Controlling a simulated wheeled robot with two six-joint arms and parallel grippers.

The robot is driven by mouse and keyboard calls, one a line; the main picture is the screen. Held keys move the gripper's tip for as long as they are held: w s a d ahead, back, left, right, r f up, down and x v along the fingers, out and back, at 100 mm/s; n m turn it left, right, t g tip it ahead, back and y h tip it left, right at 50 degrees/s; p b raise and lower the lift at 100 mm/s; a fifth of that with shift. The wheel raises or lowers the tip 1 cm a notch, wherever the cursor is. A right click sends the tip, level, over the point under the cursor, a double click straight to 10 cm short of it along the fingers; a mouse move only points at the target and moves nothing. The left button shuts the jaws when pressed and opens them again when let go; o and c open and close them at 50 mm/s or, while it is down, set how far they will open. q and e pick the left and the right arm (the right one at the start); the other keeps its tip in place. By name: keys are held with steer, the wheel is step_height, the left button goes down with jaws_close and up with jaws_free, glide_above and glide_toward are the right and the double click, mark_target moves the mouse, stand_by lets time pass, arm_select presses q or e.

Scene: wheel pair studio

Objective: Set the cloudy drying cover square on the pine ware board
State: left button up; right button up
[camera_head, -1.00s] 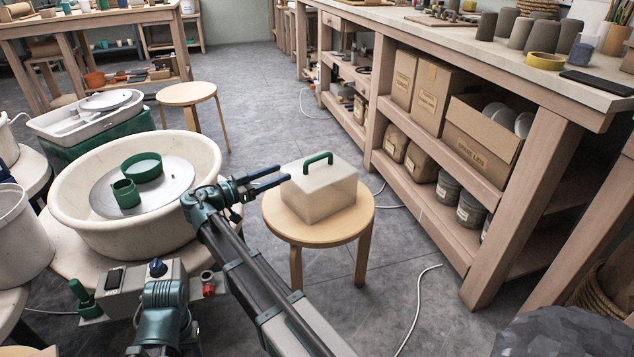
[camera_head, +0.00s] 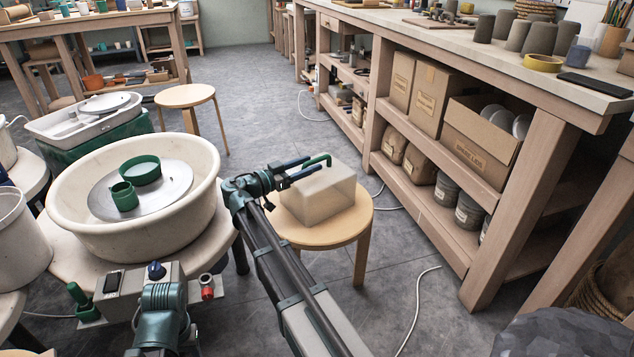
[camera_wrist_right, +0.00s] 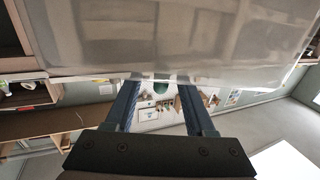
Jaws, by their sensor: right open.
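I cannot make out the pine ware board for certain. My left gripper is not in view.
The round stool top (camera_head: 352,228) stands between the potter's wheel basin (camera_head: 75,225) and the long workbench (camera_head: 590,92). Cartons (camera_head: 480,140) fill the bench shelf. A second stool (camera_head: 185,95) stands behind. A white cable (camera_head: 419,300) lies on the open floor.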

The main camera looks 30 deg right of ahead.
steer(key=shift+w+d, duration=0.15)
steer(key=shift+d, duration=0.85)
jaws_close()
stand_by(0.6)
